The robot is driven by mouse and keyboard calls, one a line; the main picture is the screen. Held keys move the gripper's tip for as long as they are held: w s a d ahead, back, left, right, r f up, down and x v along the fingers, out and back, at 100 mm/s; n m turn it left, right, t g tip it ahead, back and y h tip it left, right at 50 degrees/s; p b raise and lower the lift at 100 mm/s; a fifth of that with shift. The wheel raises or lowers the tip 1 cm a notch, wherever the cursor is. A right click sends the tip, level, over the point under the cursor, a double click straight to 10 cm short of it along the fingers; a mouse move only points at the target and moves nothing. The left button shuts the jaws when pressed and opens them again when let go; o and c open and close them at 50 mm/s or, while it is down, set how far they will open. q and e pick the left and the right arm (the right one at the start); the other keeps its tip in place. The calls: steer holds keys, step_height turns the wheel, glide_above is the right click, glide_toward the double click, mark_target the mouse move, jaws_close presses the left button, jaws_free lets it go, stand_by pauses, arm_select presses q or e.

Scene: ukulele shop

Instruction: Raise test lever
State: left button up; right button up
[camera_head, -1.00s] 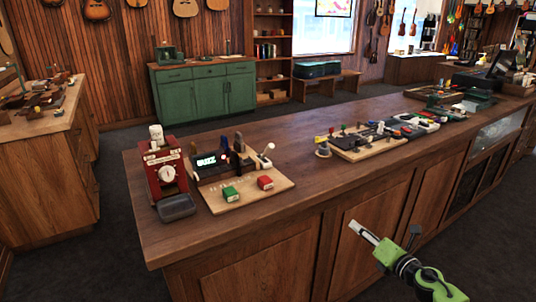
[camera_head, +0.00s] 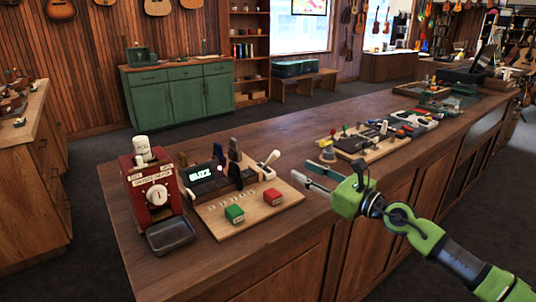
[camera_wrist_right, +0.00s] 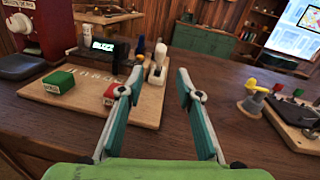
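The test board (camera_head: 250,205) is a light wooden panel on the counter, with a dark display reading "BUZZ", a green block (camera_head: 235,213) and a red block (camera_head: 272,197). A lever with a white handle (camera_head: 271,158), which looks like the test lever, stands at the board's right side, its handle leaning up and right. In the right wrist view the lever (camera_wrist_right: 157,64) shows beyond the fingertips, roughly between them. My right gripper (camera_head: 316,179) is open and empty, right of the board and apart from the lever; its open fingers also show in the wrist view (camera_wrist_right: 158,84). My left gripper is out of view.
A red machine (camera_head: 155,190) with a dial and a grey tray (camera_head: 170,235) stands left of the board. Another board with knobs (camera_head: 365,145) lies farther along the counter to the right. Bare counter (camera_wrist_right: 215,125) lies between the two boards.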

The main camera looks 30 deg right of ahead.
mark_target(274, 156)
steer(key=shift+w+a+r+p, duration=0.1)
steer(key=shift+w+r+p, duration=0.1)
steer(key=shift+w, duration=0.35)
steer(key=shift+w+a+r+p, duration=0.1)
steer(key=shift+w+p, duration=0.1)
steer(key=shift+w, duration=0.3)
steer(key=w, duration=0.2)
steer(key=w+p, duration=0.1)
steer(key=shift+w+a+f, duration=0.1)
steer(key=shift+w+a, duration=0.15)
steer(key=shift+w, duration=0.4)
steer(key=w, duration=0.2)
steer(key=w+a+p, duration=0.1)
steer(key=w, duration=0.1)
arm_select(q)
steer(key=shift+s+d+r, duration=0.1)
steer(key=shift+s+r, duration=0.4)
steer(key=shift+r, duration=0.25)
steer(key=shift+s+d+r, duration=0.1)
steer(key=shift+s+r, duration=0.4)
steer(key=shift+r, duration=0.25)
arm_select(e)
steer(key=shift+w+a+f, duration=0.1)
steer(key=shift+w+a, duration=0.05)
steer(key=shift+w, duration=0.4)
steer(key=shift+w+a+f, duration=0.1)
steer(key=shift+w, duration=0.45)
jaws_close()
